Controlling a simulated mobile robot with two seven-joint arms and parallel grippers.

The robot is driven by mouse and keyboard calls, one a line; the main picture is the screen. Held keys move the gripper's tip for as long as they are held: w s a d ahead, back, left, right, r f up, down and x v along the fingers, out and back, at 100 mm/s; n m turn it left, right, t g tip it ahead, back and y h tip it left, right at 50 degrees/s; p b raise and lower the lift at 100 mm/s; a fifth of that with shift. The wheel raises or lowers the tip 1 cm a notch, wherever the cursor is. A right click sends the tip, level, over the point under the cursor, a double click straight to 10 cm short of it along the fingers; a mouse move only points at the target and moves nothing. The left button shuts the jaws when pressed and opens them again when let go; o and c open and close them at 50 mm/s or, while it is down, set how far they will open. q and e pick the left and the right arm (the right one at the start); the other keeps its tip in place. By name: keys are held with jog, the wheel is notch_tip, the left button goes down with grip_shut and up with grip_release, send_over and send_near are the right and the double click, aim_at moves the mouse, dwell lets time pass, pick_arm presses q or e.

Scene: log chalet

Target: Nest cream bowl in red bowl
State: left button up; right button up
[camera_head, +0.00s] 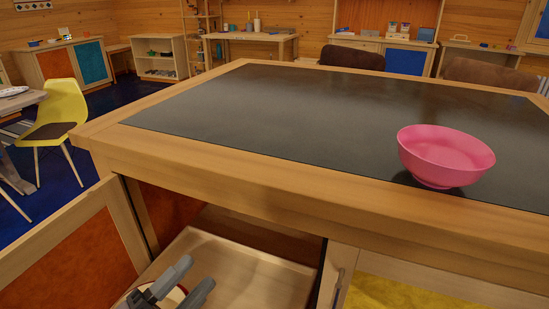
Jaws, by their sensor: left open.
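A pink-red bowl (446,157) stands upright and looks empty on the dark top of the wooden counter (300,105), near its front right. My left gripper (197,273) is at the bottom of the view, low inside the open compartment under the counter. Its two grey fingers are apart. A pale cream rounded thing (174,297), which looks like the cream bowl, shows just below and between the fingers. Most of it is hidden by the gripper and cut off by the picture's edge, so I cannot tell whether the fingers touch it. My right gripper is not in view.
The counter's wooden front edge (240,185) overhangs the compartment and its pale wooden floor (245,270). An open door panel (70,250) stands at the left. The counter top left of the pink-red bowl is clear. A yellow chair (62,115) stands farther left.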

pick_arm(q)
jog(key=a+f+n+y+p, duration=0.1)
jog(key=a+f+n+y, duration=0.4)
jog(key=f+n+y, duration=0.4)
pick_arm(e)
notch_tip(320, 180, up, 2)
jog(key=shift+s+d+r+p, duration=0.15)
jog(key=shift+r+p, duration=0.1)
jog(key=shift+p, duration=0.5)
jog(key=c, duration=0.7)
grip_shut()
pick_arm(q)
jog(key=s+a+f+n+g+y, duration=0.2)
jog(key=s+f+n+g, duration=0.4)
jog(key=s+f+n, duration=0.3)
notch_tip(320, 180, down, 4)
jog(key=shift+s+a, duration=0.1)
